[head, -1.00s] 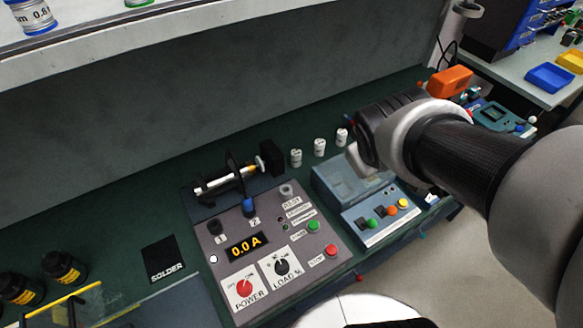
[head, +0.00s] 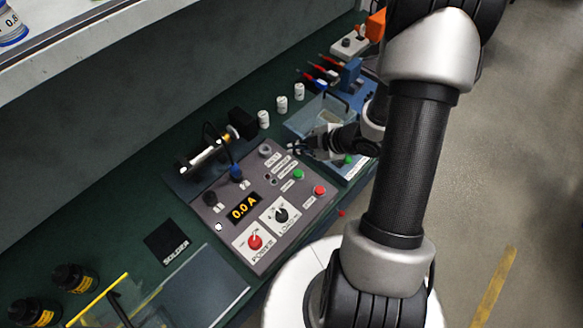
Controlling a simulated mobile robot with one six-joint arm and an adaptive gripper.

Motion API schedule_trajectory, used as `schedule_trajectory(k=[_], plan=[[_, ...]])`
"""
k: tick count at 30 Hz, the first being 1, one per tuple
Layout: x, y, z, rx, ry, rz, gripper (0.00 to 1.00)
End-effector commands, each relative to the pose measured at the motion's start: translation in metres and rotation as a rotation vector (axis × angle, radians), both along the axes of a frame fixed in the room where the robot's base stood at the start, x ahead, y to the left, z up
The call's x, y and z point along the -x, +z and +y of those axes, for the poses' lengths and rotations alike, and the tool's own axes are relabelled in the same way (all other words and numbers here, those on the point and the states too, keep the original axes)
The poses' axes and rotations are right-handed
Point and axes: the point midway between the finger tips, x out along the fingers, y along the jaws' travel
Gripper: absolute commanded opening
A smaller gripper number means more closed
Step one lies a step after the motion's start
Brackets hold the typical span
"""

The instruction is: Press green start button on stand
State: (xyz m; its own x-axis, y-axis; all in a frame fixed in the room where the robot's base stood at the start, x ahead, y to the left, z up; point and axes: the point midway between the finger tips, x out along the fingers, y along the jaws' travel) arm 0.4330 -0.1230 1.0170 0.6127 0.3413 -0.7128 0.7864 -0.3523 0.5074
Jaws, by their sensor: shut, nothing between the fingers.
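The stand (head: 232,222) is a grey sloped panel on the green bench, with a display reading "0.0 A". Its green start button (head: 298,174) is at the upper right of the panel, with a red button (head: 320,190) to its lower right. My gripper (head: 296,147) is shut and empty, above and just beyond the panel's upper right edge. It is a short way up from the green button in the picture and appears apart from it. A red power knob (head: 255,242) and a black load knob (head: 281,215) are on the panel's lower part.
A blue-grey box (head: 300,118) with another green button (head: 348,160) stands right of the panel, partly hidden by my arm. White small pots (head: 282,104) stand behind. A black solder mat (head: 167,243) lies left. Dark bottles (head: 75,277) stand at the far left.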

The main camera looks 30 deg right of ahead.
Motion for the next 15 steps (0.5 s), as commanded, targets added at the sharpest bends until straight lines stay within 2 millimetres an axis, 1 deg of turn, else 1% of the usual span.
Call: schedule_trajectory(k=[4,15], plan=[[0.0036,-0.0036,0.0051,-0.025,0.026,-0.011,0.00],[0.0035,-0.0047,0.0055,-0.025,0.027,-0.012,0.00]])
